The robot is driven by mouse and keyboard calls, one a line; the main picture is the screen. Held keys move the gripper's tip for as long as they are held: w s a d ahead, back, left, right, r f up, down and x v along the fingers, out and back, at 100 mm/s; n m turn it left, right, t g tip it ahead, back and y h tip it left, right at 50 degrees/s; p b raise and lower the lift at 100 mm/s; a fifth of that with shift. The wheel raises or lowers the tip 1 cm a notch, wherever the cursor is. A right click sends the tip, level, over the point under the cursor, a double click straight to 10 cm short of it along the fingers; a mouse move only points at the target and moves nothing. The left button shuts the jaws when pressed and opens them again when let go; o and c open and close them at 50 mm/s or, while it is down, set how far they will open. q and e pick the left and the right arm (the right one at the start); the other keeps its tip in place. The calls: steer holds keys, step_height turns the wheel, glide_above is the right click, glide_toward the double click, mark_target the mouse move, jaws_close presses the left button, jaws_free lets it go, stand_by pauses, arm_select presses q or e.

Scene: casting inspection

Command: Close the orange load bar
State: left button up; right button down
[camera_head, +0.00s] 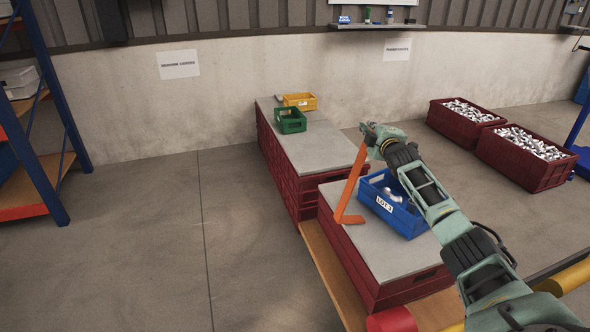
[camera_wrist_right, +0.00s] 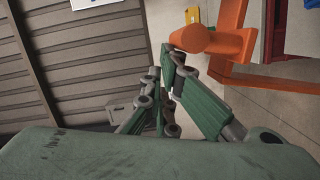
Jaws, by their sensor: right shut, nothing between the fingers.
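The orange load bar (camera_head: 352,184) stands raised and slightly tilted beside the blue crate (camera_head: 408,222) marked "LOT 3". A short foot at its lower end lies over the grey top of the front red stack. My right gripper (camera_head: 368,130) is at the bar's upper end, shut and empty. In the right wrist view its fingers (camera_wrist_right: 170,62) come together close beside the rounded end of the orange bar (camera_wrist_right: 245,78). I cannot tell whether they touch it. My left gripper is not in view.
The blue crate holds shiny metal parts. A green crate (camera_head: 290,121) and a yellow crate (camera_head: 300,101) stand on the rear stack. Two dark red bins (camera_head: 521,171) of metal parts stand on the floor at right. A blue-framed shelf (camera_head: 45,110) stands at left. The floor between is clear.

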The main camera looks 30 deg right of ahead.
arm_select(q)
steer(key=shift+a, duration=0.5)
arm_select(e)
steer(key=shift+s+d+m+h, duration=0.15)
steer(key=shift+s+d, duration=0.25)
steer(key=shift+d, duration=0.3)
steer(key=shift+s+d+m+h, duration=0.15)
steer(key=shift+s+d, duration=0.25)
steer(key=shift+d, duration=0.25)
